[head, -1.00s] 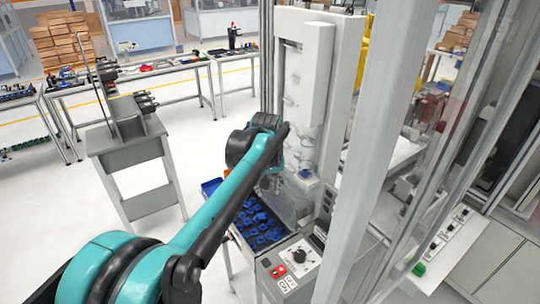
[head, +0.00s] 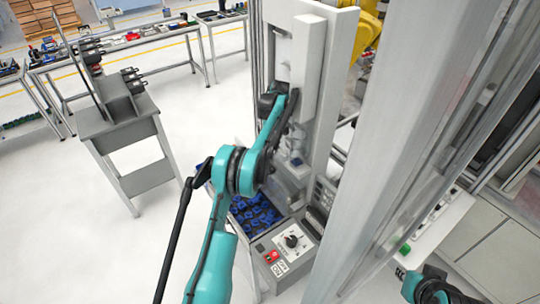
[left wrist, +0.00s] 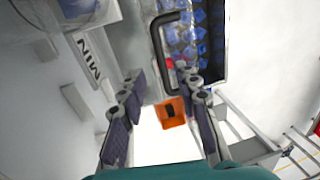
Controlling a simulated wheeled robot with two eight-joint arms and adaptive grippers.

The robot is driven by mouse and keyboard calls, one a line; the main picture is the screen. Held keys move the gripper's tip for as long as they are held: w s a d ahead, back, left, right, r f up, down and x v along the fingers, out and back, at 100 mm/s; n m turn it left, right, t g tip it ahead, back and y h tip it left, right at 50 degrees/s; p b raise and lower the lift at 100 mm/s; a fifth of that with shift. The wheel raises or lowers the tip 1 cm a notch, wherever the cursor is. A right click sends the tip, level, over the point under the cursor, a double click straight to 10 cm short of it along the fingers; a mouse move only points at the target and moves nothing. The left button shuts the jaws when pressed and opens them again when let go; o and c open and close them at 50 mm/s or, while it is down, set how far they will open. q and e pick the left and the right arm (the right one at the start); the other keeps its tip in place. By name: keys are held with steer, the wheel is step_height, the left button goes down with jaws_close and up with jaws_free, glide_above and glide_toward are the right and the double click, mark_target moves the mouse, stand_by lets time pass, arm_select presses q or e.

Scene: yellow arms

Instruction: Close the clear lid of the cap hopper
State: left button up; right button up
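The cap hopper (head: 238,220) holds several blue caps below my teal left arm in the head view. In the left wrist view its dark-rimmed bin (left wrist: 222,62) is at the top. The black handle (left wrist: 157,45) and part of the clear lid (left wrist: 178,42) show beside it, with blue caps seen through the lid. My left gripper (left wrist: 162,108) is open and empty, its fingers spread just below the handle in that view. I cannot tell the exact lid angle. The left fingertips are hidden in the head view. Only part of my right arm shows at the lower right; its gripper is out of view.
A control panel (head: 285,248) with a dial and red button is just right of the hopper. The white machine column (head: 308,80) stands behind it. An orange part (left wrist: 171,112) shows between my fingers, apparently beyond them. A grey stand (head: 122,145) is at the left; floor between is clear.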

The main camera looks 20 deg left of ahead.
arm_select(q)
steer(key=f, duration=0.5)
steer(key=shift+s+a, duration=0.25)
steer(key=shift+s, duration=0.15)
steer(key=shift+s+r, duration=0.1)
steer(key=shift+s, duration=0.05)
steer(key=shift+c, duration=0.2)
jaws_close()
